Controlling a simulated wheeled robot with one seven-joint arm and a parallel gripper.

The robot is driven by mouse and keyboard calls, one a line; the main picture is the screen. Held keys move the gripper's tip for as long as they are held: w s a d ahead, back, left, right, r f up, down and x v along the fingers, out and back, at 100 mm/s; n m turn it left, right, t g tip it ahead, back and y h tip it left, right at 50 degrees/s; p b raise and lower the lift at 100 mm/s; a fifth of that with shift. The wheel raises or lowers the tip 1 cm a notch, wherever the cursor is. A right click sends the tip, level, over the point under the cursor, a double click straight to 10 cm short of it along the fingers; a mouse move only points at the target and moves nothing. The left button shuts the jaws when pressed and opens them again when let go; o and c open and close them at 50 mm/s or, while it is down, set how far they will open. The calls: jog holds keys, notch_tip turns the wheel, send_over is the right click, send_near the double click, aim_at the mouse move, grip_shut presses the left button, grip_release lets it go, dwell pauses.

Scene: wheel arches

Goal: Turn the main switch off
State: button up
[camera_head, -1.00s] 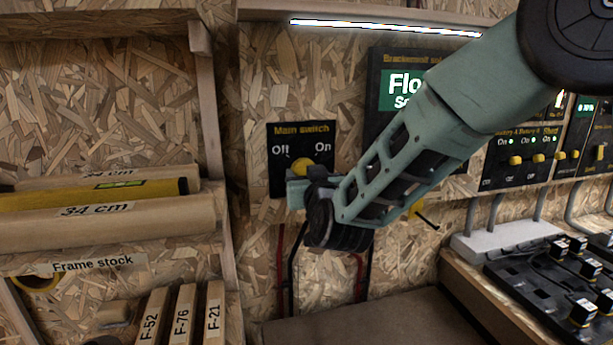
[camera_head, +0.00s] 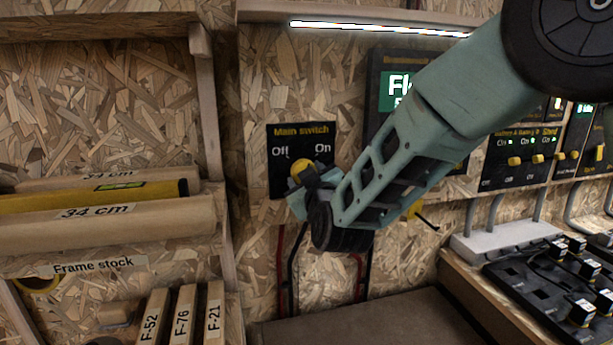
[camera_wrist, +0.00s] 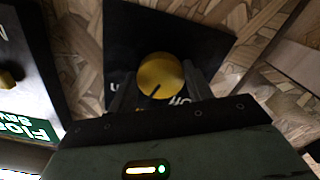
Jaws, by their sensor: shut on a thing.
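The main switch is a black panel (camera_head: 285,185) on the chipboard wall, marked "Off" on the left and "On" on the right, with a round yellow knob (camera_head: 301,166) below the words. My gripper (camera_head: 306,184) reaches it from the lower right, tilted. In the wrist view the fingers (camera_wrist: 160,95) lie on either side of the knob (camera_wrist: 162,72), shut on it. The fingers and wrist hide part of the panel's lower right.
A "Flo…" panel (camera_head: 388,68) stands right of the switch, partly behind my arm. Further right is a panel with yellow switches (camera_head: 514,161). Shelves with wooden tubes (camera_head: 110,226) are at the left. Cables (camera_head: 281,270) hang below the switch.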

jog(key=n+p, duration=0.4)
jog(key=n, duration=0.8)
jog(key=shift+r+p, duration=0.1)
jog(key=shift+p, duration=0.2)
jog(key=shift+n, duration=0.3)
jog(key=o, duration=1)
jog(key=shift+d, duration=0.1)
jog(key=b+v, duration=0.2)
jog(key=v, duration=1.5)
jog(key=shift+s+r, duration=0.1)
jog(key=shift+s, duration=0.15)
